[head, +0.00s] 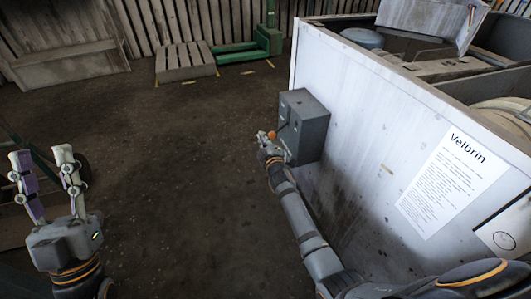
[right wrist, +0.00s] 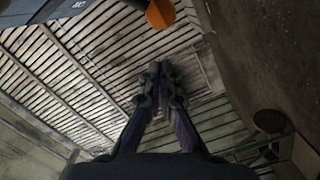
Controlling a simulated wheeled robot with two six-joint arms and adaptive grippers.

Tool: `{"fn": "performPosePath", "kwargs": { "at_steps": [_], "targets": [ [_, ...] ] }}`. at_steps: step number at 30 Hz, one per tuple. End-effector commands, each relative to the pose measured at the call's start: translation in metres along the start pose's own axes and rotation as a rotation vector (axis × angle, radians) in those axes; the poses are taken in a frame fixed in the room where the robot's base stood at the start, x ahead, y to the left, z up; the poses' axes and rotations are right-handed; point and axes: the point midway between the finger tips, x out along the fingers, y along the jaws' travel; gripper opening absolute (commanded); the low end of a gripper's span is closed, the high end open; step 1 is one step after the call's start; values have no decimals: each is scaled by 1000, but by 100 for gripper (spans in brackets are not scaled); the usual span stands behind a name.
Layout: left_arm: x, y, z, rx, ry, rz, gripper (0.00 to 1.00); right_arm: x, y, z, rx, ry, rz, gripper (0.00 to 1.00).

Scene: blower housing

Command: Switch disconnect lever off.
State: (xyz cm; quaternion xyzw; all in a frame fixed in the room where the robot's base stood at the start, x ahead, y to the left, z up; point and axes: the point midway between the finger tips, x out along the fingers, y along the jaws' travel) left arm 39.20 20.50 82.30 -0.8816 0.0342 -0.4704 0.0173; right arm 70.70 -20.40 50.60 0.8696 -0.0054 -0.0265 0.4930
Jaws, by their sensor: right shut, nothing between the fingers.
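The grey disconnect box (head: 312,128) is mounted on the left face of the white housing. An orange lever end (head: 272,135) sticks out from its left side. In the right wrist view the orange end (right wrist: 160,14) is at the top, beyond and apart from my fingertips in the picture. Part of the box (right wrist: 60,10) with lettering shows at top left there. My right gripper (head: 264,146) is close beside the lever; its fingers (right wrist: 164,72) are shut and empty. I cannot tell whether it touches the lever. My left gripper (head: 42,160) is open and empty, far left.
The white housing (head: 350,100) fills the right side, with a printed Velbrin sheet (head: 455,182) on its face. A wooden pallet (head: 185,62) and green pallet jack (head: 255,45) stand at the back wall. The floor (head: 170,170) between my arms is clear.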

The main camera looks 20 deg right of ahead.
Motion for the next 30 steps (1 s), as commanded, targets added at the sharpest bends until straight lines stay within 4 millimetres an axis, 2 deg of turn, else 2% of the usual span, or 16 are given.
{"fn": "performPosePath", "kwargs": {
  "at_steps": [3,8,14,21,30],
  "targets": [
    [-6,-1,28,-8,-132,-6,40,1,6,-3,0,1,2,0],
    [-21,-2,65,-20,-304,-14,40,-12,5,-2,0,1,1,0],
    [-48,-1,107,-35,-513,-19,40,-26,5,-2,0,1,1,0],
    [-91,2,149,-56,-758,-23,40,-46,5,-2,0,1,0,0],
    [-154,7,185,-82,-1049,-22,40,-75,5,-3,0,1,1,0]
  ]
}}
